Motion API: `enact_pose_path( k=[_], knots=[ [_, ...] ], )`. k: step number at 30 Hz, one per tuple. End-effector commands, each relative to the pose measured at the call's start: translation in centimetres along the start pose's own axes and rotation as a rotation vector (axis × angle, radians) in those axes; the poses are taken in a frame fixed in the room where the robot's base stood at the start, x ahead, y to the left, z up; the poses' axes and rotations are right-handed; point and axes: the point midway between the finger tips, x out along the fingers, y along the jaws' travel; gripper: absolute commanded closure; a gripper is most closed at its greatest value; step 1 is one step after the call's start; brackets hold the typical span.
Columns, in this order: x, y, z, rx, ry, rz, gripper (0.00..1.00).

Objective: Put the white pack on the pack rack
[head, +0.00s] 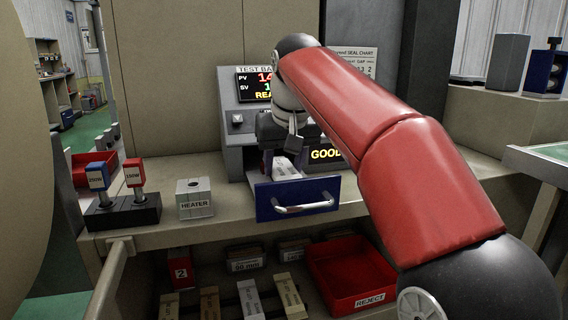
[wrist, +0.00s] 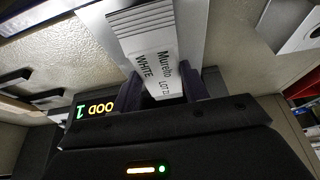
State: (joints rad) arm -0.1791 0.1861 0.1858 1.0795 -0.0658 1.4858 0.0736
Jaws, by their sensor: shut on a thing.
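The white pack (head: 286,169) is between the fingers of my gripper (head: 283,156), at the open blue-fronted drawer (head: 264,207) of the test machine. In the wrist view the pack (wrist: 150,50) shows its label reading "WHITE", and the dark purple fingers of my gripper (wrist: 163,84) are shut on its sides. Whether the pack touches the drawer floor I cannot tell. Several packs lie slanted side by side on the lower shelf, a pale one (head: 250,299) among them, with dark bars, seemingly the pack rack (head: 228,301), between them.
The test machine (head: 229,105) shows a lit "GOOD" display (head: 326,154). A heater block (head: 194,199) and a stand (head: 123,213) with blue and red tools are on the bench at left. A red reject bin (head: 350,270) sits below the bench. My red arm covers the bench's right side.

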Motion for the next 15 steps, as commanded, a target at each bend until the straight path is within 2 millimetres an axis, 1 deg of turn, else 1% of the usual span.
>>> enact_pose_path(
  k=[4, 5, 9, 15],
  knots=[
    [0.06, 0.01, 0.02, 0.0, -0.002, 0.0, 0.8],
    [0.07, 0.01, 0.02, 0.0, -0.003, 0.0, 0.52],
    [0.06, 0.0, 0.02, 0.0, -0.002, 0.0, 0.34],
    [0.03, 0.0, 0.01, 0.0, -0.002, 0.0, 0.34]
  ],
)
